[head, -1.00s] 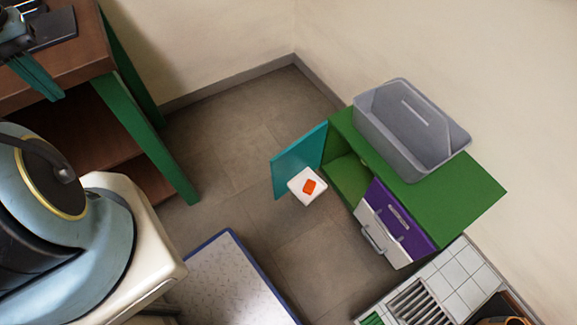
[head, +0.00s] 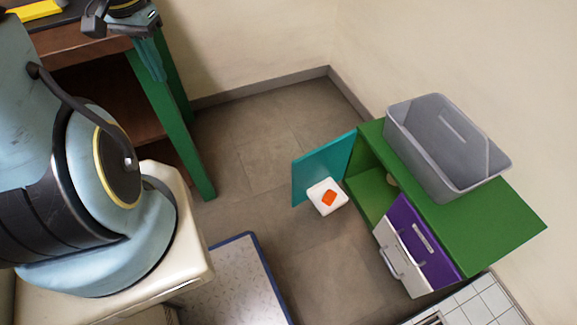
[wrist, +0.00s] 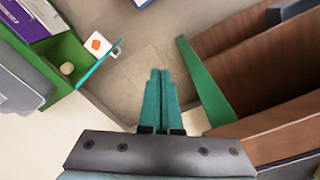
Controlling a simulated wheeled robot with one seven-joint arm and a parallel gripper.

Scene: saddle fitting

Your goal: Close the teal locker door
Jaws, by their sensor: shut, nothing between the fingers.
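The teal locker door (head: 322,168) stands open, swung out from the left end of the green cabinet (head: 490,222). The compartment behind it is open, with a small beige object (head: 392,180) inside. A white box with an orange patch (head: 327,196) is right by the door's lower front part; I cannot tell if they touch. The door also shows edge-on in the wrist view (wrist: 97,66). My gripper (wrist: 160,72) is shut and empty, apart from the door and to its right in the wrist view. In the head view my gripper (head: 150,62) is at the upper left, by the wooden bench.
A grey bin (head: 440,140) stands on the cabinet. A purple drawer (head: 420,240) and a white drawer front (head: 400,258) are beside the compartment. A wooden bench with green legs (head: 170,120) is at the left. Tiled floor (head: 265,150) lies clear between bench and door.

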